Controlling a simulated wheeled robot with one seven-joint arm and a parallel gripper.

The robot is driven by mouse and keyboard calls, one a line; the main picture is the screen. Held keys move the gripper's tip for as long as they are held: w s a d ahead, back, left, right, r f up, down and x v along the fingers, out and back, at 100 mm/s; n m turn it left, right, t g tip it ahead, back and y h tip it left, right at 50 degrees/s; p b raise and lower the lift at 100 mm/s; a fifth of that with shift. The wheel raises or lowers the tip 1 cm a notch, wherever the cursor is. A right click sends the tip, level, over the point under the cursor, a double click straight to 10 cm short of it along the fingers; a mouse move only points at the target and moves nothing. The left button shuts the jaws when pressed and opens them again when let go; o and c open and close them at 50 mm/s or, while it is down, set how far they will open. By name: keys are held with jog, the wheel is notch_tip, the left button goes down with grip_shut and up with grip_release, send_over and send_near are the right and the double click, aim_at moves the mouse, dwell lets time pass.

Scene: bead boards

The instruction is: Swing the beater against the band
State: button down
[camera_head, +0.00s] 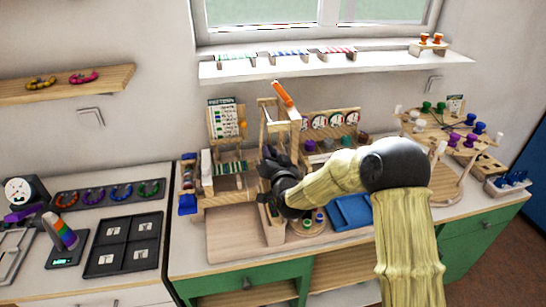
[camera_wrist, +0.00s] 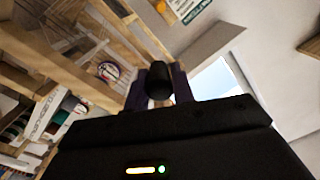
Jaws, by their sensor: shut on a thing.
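My gripper (camera_head: 270,162) is at the front of an upright wooden loom-like frame (camera_head: 264,112) on the bench. In the wrist view my gripper (camera_wrist: 160,92) is shut on a dark round knob (camera_wrist: 160,76), which seems to be the beater's handle. My gripper hides most of the beater in the head view. A green-and-white striped band (camera_head: 230,168) lies to the left of my gripper, apart from it. I cannot tell whether the beater touches the band. An orange-ended bar (camera_head: 284,95) slants up at the frame's top.
A bead chart (camera_head: 227,118) stands behind the band. Dials (camera_head: 320,122) and coloured pots stand to the right. A blue tray (camera_head: 352,212) lies under my arm. A wooden stand with spools (camera_head: 440,128) is farther right. The bench front left is bare wood.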

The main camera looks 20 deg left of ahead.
jog(key=m+b, duration=0.1)
jog(key=a+m+b, duration=0.1)
jog(key=shift+s+a+f+b, duration=0.1)
jog(key=shift+s+f+b, duration=0.05)
jog(key=shift+s+b, duration=0.25)
jog(key=shift+s+a+r+m+b, duration=0.15)
jog(key=shift+a+r+m+b, duration=0.15)
jog(key=shift+r+m+b, duration=0.15)
